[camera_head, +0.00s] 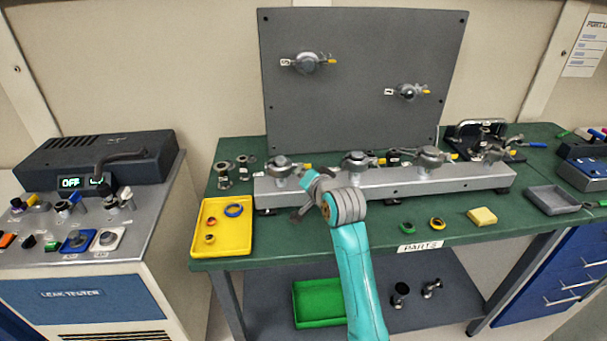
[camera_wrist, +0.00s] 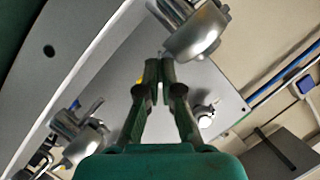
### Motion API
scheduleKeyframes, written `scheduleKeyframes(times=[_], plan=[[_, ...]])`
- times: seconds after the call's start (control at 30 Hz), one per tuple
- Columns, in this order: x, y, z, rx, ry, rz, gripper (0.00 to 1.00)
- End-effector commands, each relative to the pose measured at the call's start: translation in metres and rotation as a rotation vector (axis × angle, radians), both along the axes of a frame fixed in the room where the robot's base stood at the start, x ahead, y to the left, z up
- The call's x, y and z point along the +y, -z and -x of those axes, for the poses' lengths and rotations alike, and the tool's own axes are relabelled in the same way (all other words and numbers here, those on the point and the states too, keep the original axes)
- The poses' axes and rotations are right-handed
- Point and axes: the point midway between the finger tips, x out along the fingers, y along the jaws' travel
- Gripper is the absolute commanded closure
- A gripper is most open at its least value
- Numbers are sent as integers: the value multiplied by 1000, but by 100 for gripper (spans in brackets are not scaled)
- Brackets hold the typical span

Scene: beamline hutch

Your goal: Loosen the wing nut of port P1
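Several silver clamps with wing nuts stand on the metal rail (camera_head: 385,184) on the green bench. The leftmost one (camera_head: 283,165) is just beyond my gripper in the head view. I cannot read the labels, so I cannot tell which is P1. My gripper (camera_wrist: 159,70) has its two fingers close together, with at most a narrow gap at the tips. The tips are just below a silver clamp (camera_wrist: 195,32) in the wrist view. I cannot tell whether they touch it or grip anything. Another clamp (camera_wrist: 78,137) is at lower left.
A grey upright panel (camera_head: 365,120) behind the rail bears two more clamps (camera_head: 308,63) (camera_head: 408,92). A yellow tray (camera_head: 207,246) with rings is left of the rail. Loose rings and a yellow block (camera_head: 482,216) lie in front. The leak tester (camera_head: 95,255) stands left.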

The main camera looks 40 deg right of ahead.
Motion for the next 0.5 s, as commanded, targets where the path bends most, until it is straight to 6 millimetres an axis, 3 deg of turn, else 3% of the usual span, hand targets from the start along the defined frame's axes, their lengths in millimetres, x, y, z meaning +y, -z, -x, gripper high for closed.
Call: scheduleKeyframes(times=[0.5], plan=[[4, -1, -3, 254, -3, 375, 100]])
